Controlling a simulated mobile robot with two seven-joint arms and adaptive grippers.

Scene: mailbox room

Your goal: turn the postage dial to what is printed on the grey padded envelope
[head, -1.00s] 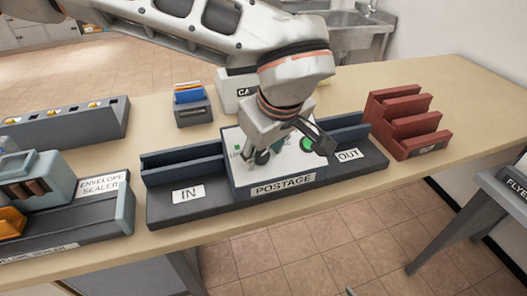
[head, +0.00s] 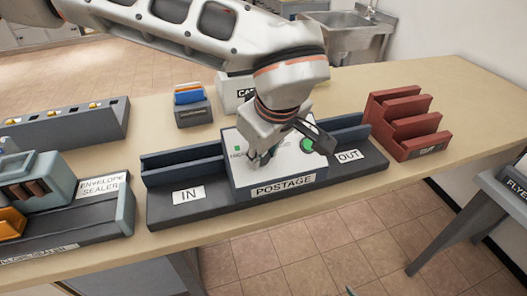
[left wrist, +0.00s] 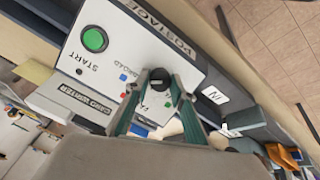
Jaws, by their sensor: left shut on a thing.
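The postage machine (head: 285,181) is a white box with a blue front edge and a POSTAGE label, between the IN and OUT troughs. Its dark dial (left wrist: 158,77) shows in the left wrist view between the teal fingertips of my left gripper (left wrist: 160,82). In the head view my left gripper (head: 262,158) reaches down to the machine's top from above and is shut on the dial. Its pointer cannot be read. ABROAD and small blue and red marks stand beside the dial; other labels are partly hidden. I cannot make out a grey padded envelope. My right gripper is not clearly seen.
A round green START button (left wrist: 94,39) is on the same panel. The envelope sealer (head: 68,205) stands left, a red stepped rack (head: 405,125) right. A small card holder (head: 193,106) and a white box (head: 235,92) stand behind. The counter's right end is clear.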

